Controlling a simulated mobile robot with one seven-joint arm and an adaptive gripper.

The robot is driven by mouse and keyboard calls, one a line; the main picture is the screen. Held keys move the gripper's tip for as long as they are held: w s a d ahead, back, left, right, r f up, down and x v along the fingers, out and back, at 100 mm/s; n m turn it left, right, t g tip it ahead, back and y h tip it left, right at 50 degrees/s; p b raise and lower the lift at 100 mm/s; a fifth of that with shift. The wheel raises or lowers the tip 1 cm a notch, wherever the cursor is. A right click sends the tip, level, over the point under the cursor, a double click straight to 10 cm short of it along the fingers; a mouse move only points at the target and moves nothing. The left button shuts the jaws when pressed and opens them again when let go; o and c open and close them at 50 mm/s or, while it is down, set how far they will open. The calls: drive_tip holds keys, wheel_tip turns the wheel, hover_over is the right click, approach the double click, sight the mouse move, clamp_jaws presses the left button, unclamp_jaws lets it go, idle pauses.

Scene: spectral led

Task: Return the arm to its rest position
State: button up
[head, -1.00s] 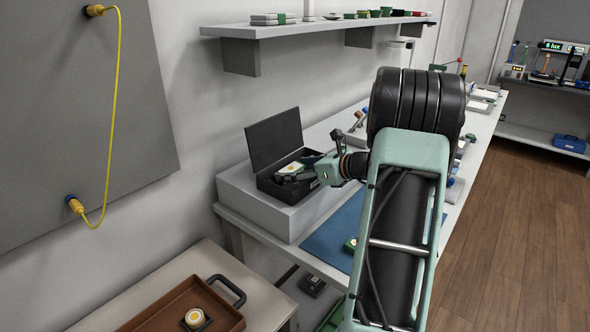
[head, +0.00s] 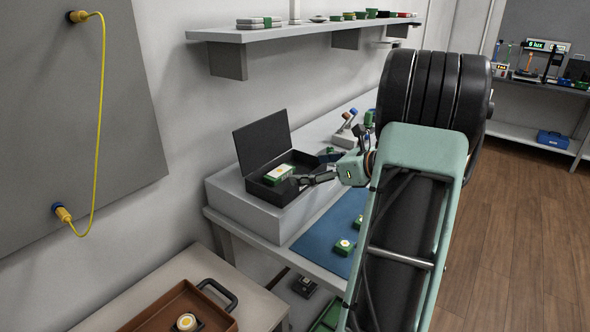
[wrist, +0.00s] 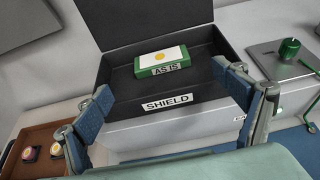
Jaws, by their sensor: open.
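My gripper (wrist: 167,105) is open and empty, its two blue-padded fingers spread in front of the open black box in the wrist view. In the head view my gripper (head: 310,179) is at the right front of that box. The black box (head: 262,148) has its lid raised and bears a label reading SHIELD (wrist: 167,104). A green and white block (head: 279,173) with a yellow dot lies inside the box; in the wrist view the block (wrist: 162,61) carries a label reading AS IS. My arm covers much of the bench.
The box stands on a grey riser (head: 240,205) on the bench. A blue mat (head: 318,240) holds small green modules. A brown tray (head: 155,318) is at lower left, and a wall shelf (head: 290,30) runs above the bench. A yellow cable (head: 100,125) hangs at left.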

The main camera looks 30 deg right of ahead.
drive_tip(key=shift+v, duration=1.15)
drive_tip(key=shift+a, duration=0.1)
